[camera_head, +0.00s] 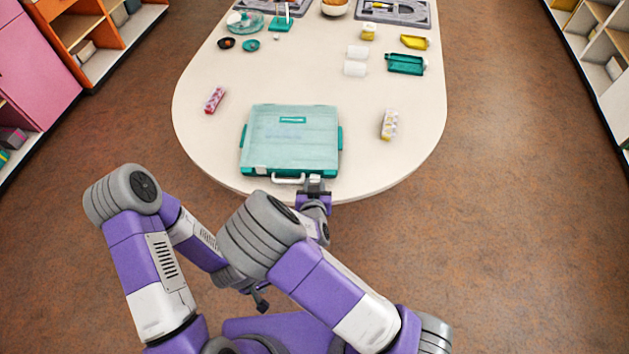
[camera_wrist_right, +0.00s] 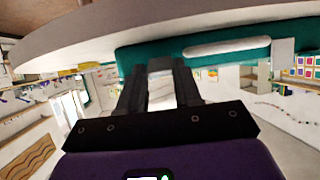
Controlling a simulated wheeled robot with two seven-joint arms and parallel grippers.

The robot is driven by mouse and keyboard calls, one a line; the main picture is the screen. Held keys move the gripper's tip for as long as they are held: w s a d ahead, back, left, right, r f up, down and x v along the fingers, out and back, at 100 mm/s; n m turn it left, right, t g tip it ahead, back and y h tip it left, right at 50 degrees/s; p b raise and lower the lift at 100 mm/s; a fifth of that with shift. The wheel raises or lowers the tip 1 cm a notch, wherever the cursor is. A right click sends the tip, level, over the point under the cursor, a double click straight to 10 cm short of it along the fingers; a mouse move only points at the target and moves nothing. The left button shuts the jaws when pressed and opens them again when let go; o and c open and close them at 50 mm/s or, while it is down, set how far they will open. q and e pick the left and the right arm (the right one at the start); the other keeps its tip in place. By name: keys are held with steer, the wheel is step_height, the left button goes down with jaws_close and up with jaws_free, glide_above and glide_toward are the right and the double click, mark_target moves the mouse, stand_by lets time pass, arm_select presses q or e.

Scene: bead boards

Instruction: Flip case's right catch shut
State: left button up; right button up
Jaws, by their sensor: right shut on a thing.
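The teal case (camera_head: 291,140) with a clear lid lies flat at the near edge of the white table, its lid down. Its pale handle (camera_head: 287,180) faces me. My right gripper (camera_head: 315,184) is at the case's front, just right of the handle, and is shut on the right catch, which it mostly hides. In the right wrist view the dark fingers (camera_wrist_right: 160,80) stand either side of a pale piece, the right catch (camera_wrist_right: 160,64), below the teal case front (camera_wrist_right: 225,51). My left gripper (camera_head: 261,300) hangs low in front of the table, away from the case; its jaws are too small to judge.
The white table (camera_head: 215,150) holds a pink patterned box (camera_head: 214,100) left of the case and a pale patterned box (camera_head: 389,124) to its right. White jars (camera_head: 355,68), a teal tray (camera_head: 406,64) and bowls (camera_head: 251,45) stand farther back.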

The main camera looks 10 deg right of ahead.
arm_select(q)
steer(key=shift+r+p, duration=0.3)
steer(key=shift+r, duration=0.3)
arm_select(e)
steer(key=shift+r+g, duration=0.1)
steer(key=shift+g, duration=0.3)
steer(key=o, duration=0.8)
arm_select(q)
steer(key=shift+r+p, duration=0.7)
steer(key=shift+p, duration=0.05)
arm_select(e)
steer(key=v, duration=0.7)
steer(key=shift+s+r, duration=0.1)
steer(key=shift+s, duration=0.15)
arm_select(q)
steer(key=shift+c, duration=0.4)
